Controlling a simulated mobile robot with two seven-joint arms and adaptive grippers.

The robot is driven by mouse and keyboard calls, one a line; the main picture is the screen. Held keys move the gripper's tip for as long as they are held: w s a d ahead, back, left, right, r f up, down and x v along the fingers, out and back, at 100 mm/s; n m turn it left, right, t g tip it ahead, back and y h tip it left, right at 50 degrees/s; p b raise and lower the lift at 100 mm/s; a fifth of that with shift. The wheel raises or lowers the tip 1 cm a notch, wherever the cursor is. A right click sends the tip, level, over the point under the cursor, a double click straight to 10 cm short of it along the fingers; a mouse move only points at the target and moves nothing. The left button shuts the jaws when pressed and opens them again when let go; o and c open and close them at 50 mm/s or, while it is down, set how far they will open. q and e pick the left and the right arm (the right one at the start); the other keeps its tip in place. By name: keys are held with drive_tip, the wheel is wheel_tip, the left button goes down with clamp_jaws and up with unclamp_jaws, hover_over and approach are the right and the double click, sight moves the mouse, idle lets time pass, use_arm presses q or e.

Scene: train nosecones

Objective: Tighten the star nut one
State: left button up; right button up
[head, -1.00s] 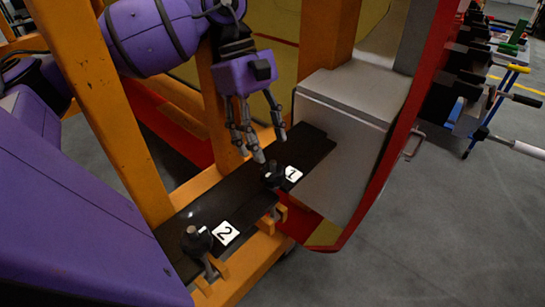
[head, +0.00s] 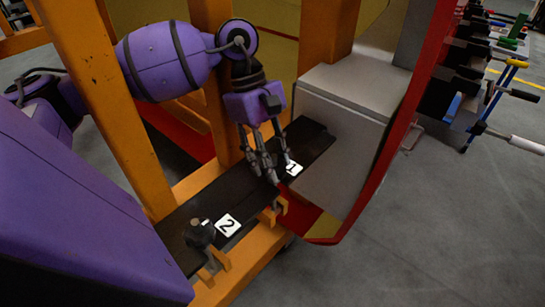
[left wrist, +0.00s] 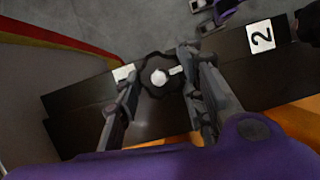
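Star nut one is a dark knob with a scalloped rim and a light centre stud. It shows in the left wrist view (left wrist: 150,86) on the black plate, beside the label 1 (left wrist: 123,72). My left gripper (head: 274,169) points down over it; in the head view its fingers hide most of the nut. In the left wrist view the fingers (left wrist: 160,72) are apart, one on each side of the nut. I cannot tell whether they touch it. The label 1 also shows in the head view (head: 293,169).
A second star nut (head: 200,235) sits on the black plate (head: 243,197) by the label 2 (head: 228,225). A grey box (head: 345,130) and a curved red panel edge (head: 400,135) stand close to the right. An orange post (head: 110,110) stands left.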

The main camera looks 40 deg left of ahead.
use_arm(q)
drive_tip(key=shift+c, duration=1)
drive_tip(key=shift+n, duration=0.4)
drive_tip(key=o, duration=1.1)
drive_tip(key=shift+w, duration=0.15)
drive_tip(key=v, duration=1.2)
